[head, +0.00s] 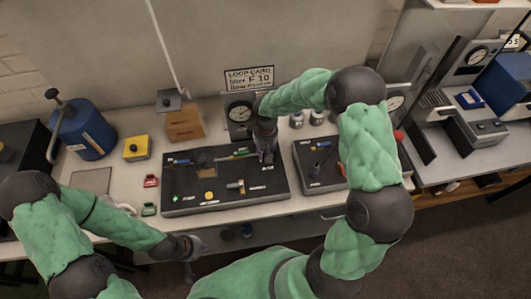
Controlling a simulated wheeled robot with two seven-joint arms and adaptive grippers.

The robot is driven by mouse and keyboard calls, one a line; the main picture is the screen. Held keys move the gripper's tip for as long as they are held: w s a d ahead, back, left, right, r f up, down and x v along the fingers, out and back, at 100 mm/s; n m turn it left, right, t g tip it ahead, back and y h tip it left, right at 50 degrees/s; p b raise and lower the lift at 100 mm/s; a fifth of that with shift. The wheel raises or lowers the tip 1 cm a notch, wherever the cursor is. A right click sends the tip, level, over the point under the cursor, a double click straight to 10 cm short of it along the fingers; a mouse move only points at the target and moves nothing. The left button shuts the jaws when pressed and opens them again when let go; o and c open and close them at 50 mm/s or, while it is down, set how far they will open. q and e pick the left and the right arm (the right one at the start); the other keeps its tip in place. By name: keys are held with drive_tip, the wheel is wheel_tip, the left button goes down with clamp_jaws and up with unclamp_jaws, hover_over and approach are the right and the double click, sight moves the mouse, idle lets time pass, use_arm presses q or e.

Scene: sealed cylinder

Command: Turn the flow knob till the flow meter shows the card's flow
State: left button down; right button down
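The loop card (249,78) stands at the back against the wall; it reads "F 10", and its smaller lines are too blurred to read. A round gauge (239,113) sits just below it, partly beside my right forearm; its needle is too small to read. A black board (215,201) with small fittings lies in front. My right gripper (266,156) points down at the board's upper right, close to a green fitting (239,153); its fingers are too small to tell open from shut. The flow knob cannot be told apart. My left gripper (190,270) hangs at the table's front edge, away from the board.
A blue cylinder (87,132) and a yellow box (137,148) stand at the left. Red and green small pieces (150,181) lie beside the board. A second black board (320,165) lies to the right, partly behind my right arm. Another gauge (395,102) stands behind it.

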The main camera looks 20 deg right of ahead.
drive_tip(key=shift+m, duration=0.3)
drive_tip(key=c, duration=0.9)
unclamp_jaws()
drive_tip(key=shift+c, duration=0.2)
wheel_tip(320, 180, up, 12)
